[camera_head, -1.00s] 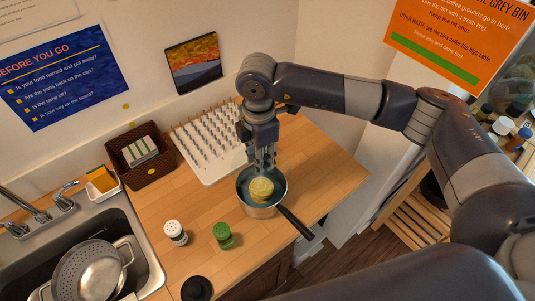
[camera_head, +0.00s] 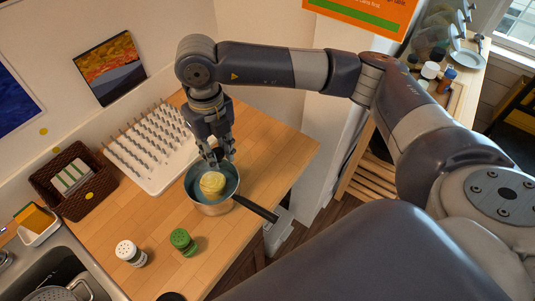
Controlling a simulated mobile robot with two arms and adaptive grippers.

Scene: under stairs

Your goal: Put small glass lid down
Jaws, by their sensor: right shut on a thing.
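My right gripper (camera_head: 220,157) points down over the back rim of a small steel saucepan (camera_head: 214,209) on the wooden counter. It is shut on the small glass lid, whose clear outline I can hardly make out against the pan. A round yellow thing (camera_head: 212,183) shows inside the pan, with a bluish tint around it. I cannot tell whether the lid touches the rim. The pan's dark handle (camera_head: 256,209) points to the lower right. My left gripper is not in view.
A white peg rack (camera_head: 148,150) stands behind the pan. A white-topped shaker (camera_head: 131,253) and a green-topped shaker (camera_head: 183,241) stand in front. A brown basket (camera_head: 73,181) and the sink (camera_head: 62,270) are at left. Bare counter (camera_head: 270,165) lies right of the pan.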

